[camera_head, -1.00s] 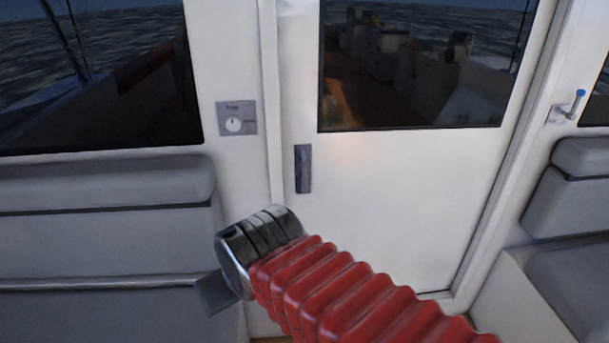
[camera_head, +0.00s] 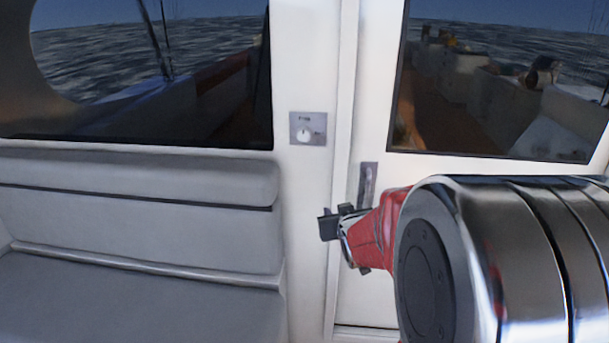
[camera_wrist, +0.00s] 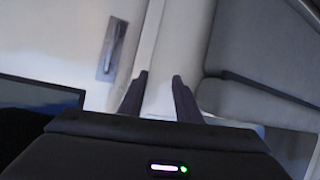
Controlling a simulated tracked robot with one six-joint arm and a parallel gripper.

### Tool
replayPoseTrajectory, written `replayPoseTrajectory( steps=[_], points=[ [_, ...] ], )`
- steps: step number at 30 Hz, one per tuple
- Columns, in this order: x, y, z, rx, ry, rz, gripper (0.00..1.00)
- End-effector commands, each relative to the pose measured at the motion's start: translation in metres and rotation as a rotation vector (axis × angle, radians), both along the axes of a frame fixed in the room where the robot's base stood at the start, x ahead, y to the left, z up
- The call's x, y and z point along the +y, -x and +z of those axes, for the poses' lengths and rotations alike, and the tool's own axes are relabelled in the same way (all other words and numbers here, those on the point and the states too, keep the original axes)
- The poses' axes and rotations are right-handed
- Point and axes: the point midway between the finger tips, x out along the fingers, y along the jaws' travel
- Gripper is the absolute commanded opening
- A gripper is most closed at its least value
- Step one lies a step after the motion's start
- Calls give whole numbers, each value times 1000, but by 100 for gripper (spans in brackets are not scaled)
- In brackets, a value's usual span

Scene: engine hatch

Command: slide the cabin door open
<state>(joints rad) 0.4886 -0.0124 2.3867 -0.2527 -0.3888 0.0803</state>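The white cabin door (camera_head: 415,168) with its dark window stands at the right in the head view and looks closed against its frame. Its grey recessed handle (camera_head: 368,182) is near the door's left edge; it also shows at upper left in the wrist view (camera_wrist: 112,48). My gripper (camera_head: 328,224) is in front of the frame, just below and left of the handle in the head view. In the wrist view its two dark fingers (camera_wrist: 159,84) are apart with nothing between them, and the handle lies outside them, to the left. My arm hides the door's lower right.
A grey switch panel with a white knob (camera_head: 307,129) is on the wall left of the door. A grey cushioned bench (camera_head: 140,235) fills the left under a dark window (camera_head: 150,80).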

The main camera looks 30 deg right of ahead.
Motion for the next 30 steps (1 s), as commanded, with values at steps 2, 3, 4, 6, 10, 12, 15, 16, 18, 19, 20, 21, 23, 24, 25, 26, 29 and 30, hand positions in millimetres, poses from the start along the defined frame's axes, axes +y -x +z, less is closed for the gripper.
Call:
replayPoseTrajectory(
  steps=[2,3,4,6,10,12,15,16,18,19,20,21,23,24,25,26,29,30],
  points=[
    [-21,-5,-11,-37,8,-12,31],
    [-30,-7,-14,-61,13,-15,31],
    [-37,-8,-16,-79,16,-17,31],
    [-52,-10,-22,-120,24,-21,31],
    [-79,-10,-34,-197,38,-28,31],
    [-93,-8,-40,-241,42,-32,31],
    [-111,-3,-50,-303,49,-37,31],
    [-116,-1,-52,-321,50,-39,31],
    [-125,4,-57,-361,53,-40,31],
    [-128,6,-59,-374,54,-41,31],
    [-131,8,-60,-388,56,-42,31],
    [-134,10,-62,-403,56,-43,31],
    [-137,12,-63,-419,57,-42,31],
    [-138,13,-64,-426,58,-42,31],
    [-139,14,-64,-430,59,-42,31],
    [-139,14,-64,-433,60,-42,31],
    [-139,14,-63,-436,60,-40,31],
    [-139,14,-63,-435,60,-41,31]
  ],
)
